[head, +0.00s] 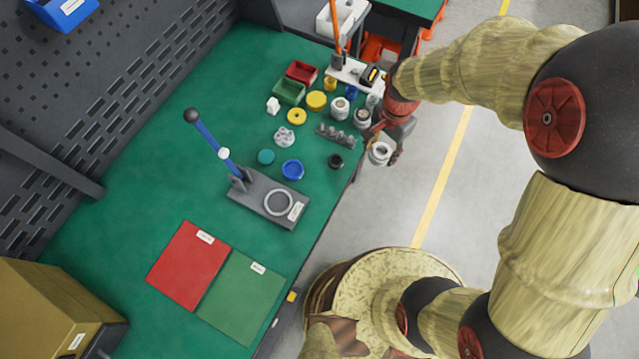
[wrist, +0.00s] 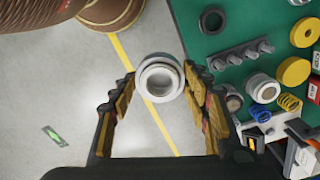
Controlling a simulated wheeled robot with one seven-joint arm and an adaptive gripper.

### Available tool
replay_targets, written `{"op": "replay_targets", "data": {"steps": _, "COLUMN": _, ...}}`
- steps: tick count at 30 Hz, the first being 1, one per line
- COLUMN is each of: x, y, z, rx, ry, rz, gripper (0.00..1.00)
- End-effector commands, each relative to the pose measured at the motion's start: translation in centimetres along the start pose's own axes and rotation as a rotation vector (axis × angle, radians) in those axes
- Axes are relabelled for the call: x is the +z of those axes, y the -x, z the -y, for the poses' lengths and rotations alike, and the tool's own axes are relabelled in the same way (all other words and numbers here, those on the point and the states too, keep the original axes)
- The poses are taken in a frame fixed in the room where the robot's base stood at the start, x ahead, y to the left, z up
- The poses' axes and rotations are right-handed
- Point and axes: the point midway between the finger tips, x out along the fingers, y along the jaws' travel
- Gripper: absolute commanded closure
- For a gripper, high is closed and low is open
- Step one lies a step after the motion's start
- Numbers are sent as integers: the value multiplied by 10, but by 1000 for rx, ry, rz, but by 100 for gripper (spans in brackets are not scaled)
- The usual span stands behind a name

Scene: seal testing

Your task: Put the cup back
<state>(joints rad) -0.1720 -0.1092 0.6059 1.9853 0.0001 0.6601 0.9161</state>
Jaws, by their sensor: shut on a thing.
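A white-grey cup (head: 379,153) is between the fingers of my gripper (head: 386,145), held just off the right edge of the green table, with floor beneath it. In the wrist view the cup (wrist: 160,78) shows as a round ring with a rim, near the tips of my gripper's fingers (wrist: 160,92). The fingers are shut on it. Two similar grey-white round cups (head: 340,108) stand on the table near its right edge; one of them also shows in the wrist view (wrist: 262,88).
A grey peg rack (head: 335,136) and a dark ring (head: 336,161) lie near the table edge. A blue-handled lever press (head: 268,199), yellow discs (head: 317,100), bins (head: 289,91), and red (head: 188,266) and green (head: 243,297) mats occupy the green table (head: 130,205).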

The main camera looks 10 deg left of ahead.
Motion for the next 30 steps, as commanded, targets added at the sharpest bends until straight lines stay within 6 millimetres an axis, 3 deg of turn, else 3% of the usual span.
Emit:
{"op": "replay_targets", "data": {"steps": 3, "x": 30, "y": 10, "z": -12, "rx": -2, "ry": -165, "rz": -1, "gripper": 77}}
{"op": "replay_targets", "data": {"steps": 9, "x": 69, "y": 19, "z": -34, "rx": -1, "ry": -418, "rz": 0, "gripper": 77}}
{"op": "replay_targets", "data": {"steps": 17, "x": 91, "y": 21, "z": -49, "rx": 1, "ry": -579, "rz": 0, "gripper": 77}}
{"op": "replay_targets", "data": {"steps": 23, "x": 104, "y": 8, "z": -26, "rx": 2, "ry": -588, "rz": 0, "gripper": 77}}
{"op": "replay_targets", "data": {"steps": 30, "x": 125, "y": -17, "z": 23, "rx": 3, "ry": -587, "rz": 0, "gripper": 77}}
